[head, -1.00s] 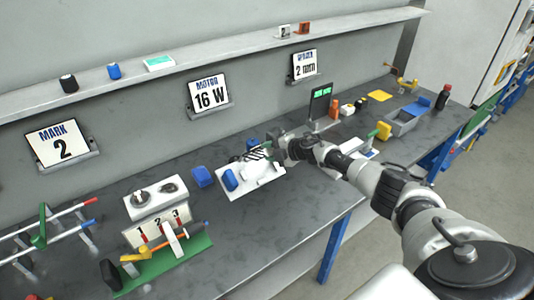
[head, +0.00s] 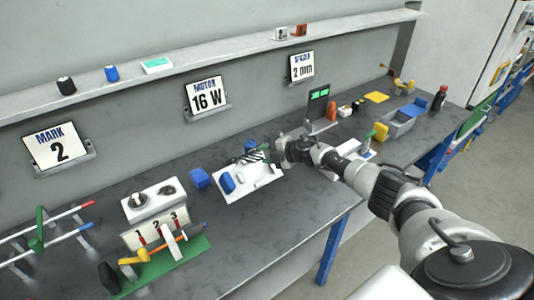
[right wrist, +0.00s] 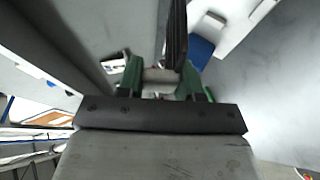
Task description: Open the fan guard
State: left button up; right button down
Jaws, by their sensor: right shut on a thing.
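The fan unit sits on a white base plate (head: 235,191) at the middle of the bench, with blue blocks (head: 228,183) on it. The black slatted fan guard (head: 254,156) shows at the plate's back right, partly hidden by my right gripper (head: 273,152). In the right wrist view, the green fingers (right wrist: 162,76) are closed around the end of a dark, thin bar (right wrist: 177,35), which seems to be the guard seen edge-on. How far the guard is tilted is hard to tell. My left gripper is not in view.
A control box (head: 154,201) and a green-based fixture (head: 190,255) stand at the front left. The bench front in the middle is clear.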

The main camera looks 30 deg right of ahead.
jog(key=c, duration=0.7)
grip_release()
jog(key=b+v, duration=0.1)
jog(key=v, duration=1)
jog(key=shift+a, duration=0.1)
jog(key=shift+w, duration=0.1)
